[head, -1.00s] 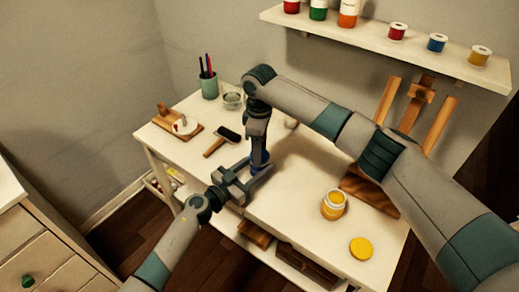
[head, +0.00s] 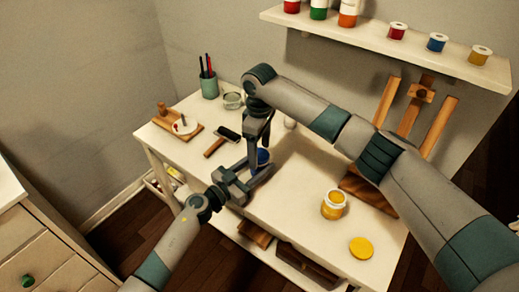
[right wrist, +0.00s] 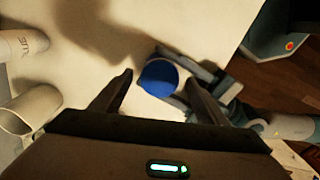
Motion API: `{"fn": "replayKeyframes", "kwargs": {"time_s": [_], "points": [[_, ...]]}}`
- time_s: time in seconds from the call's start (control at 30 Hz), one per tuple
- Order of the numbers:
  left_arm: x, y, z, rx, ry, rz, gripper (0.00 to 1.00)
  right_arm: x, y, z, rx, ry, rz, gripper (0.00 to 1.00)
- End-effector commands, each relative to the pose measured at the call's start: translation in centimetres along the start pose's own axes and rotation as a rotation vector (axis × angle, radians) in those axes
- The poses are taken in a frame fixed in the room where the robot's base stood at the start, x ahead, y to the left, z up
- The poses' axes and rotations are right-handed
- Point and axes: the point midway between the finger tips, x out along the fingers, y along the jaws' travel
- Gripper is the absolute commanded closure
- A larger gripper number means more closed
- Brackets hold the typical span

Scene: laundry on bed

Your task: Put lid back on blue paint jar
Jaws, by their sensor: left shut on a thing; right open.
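The blue lid (head: 263,156) shows as a round blue top on the blue paint jar, near the table's front edge. In the right wrist view the lid (right wrist: 157,80) covers most of the pale jar (right wrist: 183,76); I cannot tell whether it is fully seated. My left gripper (head: 258,170) is shut on the jar from the front left. My right gripper (head: 260,148) is above it, open; in its wrist view the fingers (right wrist: 158,79) stand apart on either side of the lid, with gaps visible. The jar's body is mostly hidden in the head view.
An open yellow jar (head: 334,206) and a yellow lid (head: 361,248) are at the right. A brush or roller (head: 222,140), wooden board (head: 178,127) and pen cup (head: 209,84) are at the left. An easel (head: 412,108) stands behind; a shelf (head: 370,36) holds paints.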

Motion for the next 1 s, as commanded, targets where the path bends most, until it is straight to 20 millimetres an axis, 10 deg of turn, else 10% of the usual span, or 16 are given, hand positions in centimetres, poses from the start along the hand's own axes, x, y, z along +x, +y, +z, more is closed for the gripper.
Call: {"fn": "replayKeyframes", "kwargs": {"time_s": [1.0], "points": [[0.0,0.0,0.0,0.0,0.0,0.0,1.0,-11.9,0.0,0.0,0.0,0.001,0.0,0.32]]}}
